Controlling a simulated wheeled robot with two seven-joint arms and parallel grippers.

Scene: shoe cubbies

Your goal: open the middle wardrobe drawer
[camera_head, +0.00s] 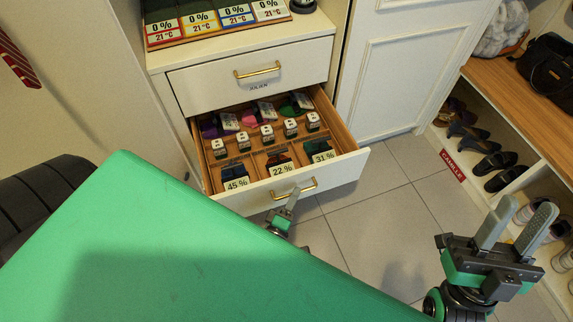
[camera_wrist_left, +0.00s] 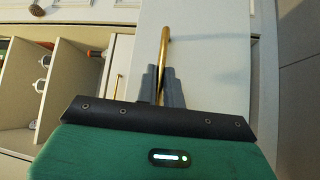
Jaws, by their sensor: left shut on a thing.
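The drawer (camera_head: 358,160) below the closed top drawer (camera_head: 308,62) is pulled out, and its divided wooden inside shows. Its brass handle (camera_head: 308,186) is on the white front panel. My left gripper (camera_head: 293,194) is shut on this handle. In the left wrist view its grey fingers (camera_wrist_left: 160,84) are on either side of the brass handle (camera_wrist_left: 165,48). My right gripper (camera_head: 528,206) is open and empty at the right, apart from the drawer. Anything below the open drawer is hidden.
The drawer holds small boxes, coloured items and percentage cards (camera_head: 282,168). A white cabinet door (camera_head: 400,75) stands to its right. Shoe cubbies (camera_head: 485,120) under a wooden bench (camera_head: 530,100) line the right side. Tiled floor (camera_head: 385,235) is clear between. My green body covers the lower left.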

